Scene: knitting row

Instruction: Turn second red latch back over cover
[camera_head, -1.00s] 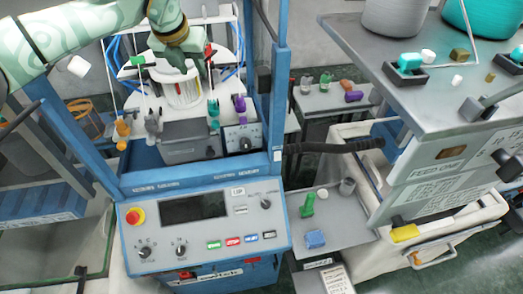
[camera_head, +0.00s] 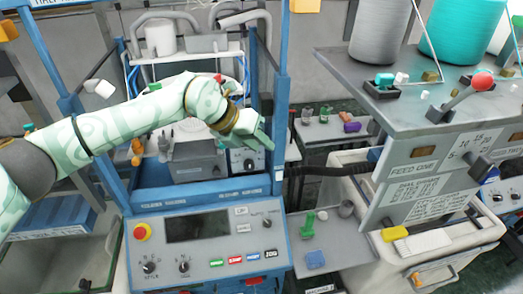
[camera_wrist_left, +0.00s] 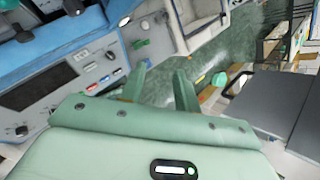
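A small red piece (camera_head: 217,78), which looks like a latch, shows just above my left forearm in the head view. A small green piece (camera_head: 154,87) shows left of it. My forearm hides most of the round white machine top, so I cannot tell how the latches lie on the cover. My left gripper (camera_head: 264,137) is at the right front post of the blue frame, to the right of and below the red piece. In the left wrist view my left gripper (camera_wrist_left: 160,83) has its fingers apart with nothing between them. My right gripper is not in view.
A blue-framed control panel (camera_head: 205,230) stands in front, with a grey box (camera_head: 195,160) behind it. A grey cabinet (camera_head: 435,120) with yarn cones and a red-knobbed lever (camera_head: 482,80) stands on the right. A small grey side table (camera_head: 335,245) holds green and blue pieces.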

